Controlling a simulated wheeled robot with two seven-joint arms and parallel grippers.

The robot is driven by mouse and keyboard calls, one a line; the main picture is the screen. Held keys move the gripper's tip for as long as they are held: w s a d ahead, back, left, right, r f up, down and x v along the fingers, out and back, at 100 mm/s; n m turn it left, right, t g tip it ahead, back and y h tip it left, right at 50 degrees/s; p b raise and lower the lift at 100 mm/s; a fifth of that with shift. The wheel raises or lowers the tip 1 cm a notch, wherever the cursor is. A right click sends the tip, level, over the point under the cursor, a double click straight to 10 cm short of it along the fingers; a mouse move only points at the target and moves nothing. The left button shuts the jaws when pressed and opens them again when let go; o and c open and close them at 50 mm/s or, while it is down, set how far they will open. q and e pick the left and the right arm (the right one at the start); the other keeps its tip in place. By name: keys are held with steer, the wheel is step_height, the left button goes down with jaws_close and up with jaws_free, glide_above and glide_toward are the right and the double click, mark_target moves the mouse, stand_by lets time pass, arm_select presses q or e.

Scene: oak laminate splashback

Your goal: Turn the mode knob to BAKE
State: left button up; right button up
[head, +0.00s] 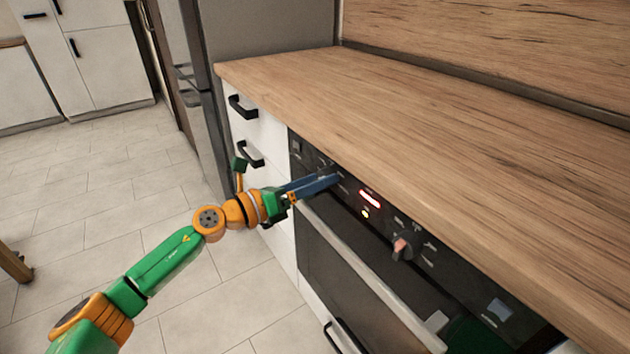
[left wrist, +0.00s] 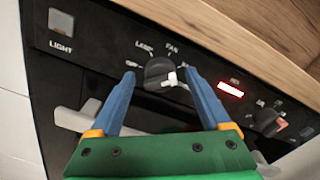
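The dark round mode knob (left wrist: 159,72) sits on the black oven panel, with a white pointer mark on its right side, turned right and slightly down. LAMP and FAN are printed above it; other labels around it are partly hidden or too small to read. My left gripper (left wrist: 160,78) is open, its two blue fingers on either side of the knob with a small gap at each side. In the head view my left gripper (head: 333,178) reaches the panel's left part and mostly hides the knob. My right gripper is not in view.
A second knob (head: 405,244) with a pinkish pointer is farther right, past a lit red display (head: 370,198). A LIGHT button (left wrist: 61,20) is at the panel's left. The oven handle (head: 365,265) runs below. The wooden worktop (head: 440,130) overhangs the panel.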

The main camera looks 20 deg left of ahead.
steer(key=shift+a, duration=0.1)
arm_select(q)
steer(key=b+v, duration=0.2)
steer(key=v, duration=0.5)
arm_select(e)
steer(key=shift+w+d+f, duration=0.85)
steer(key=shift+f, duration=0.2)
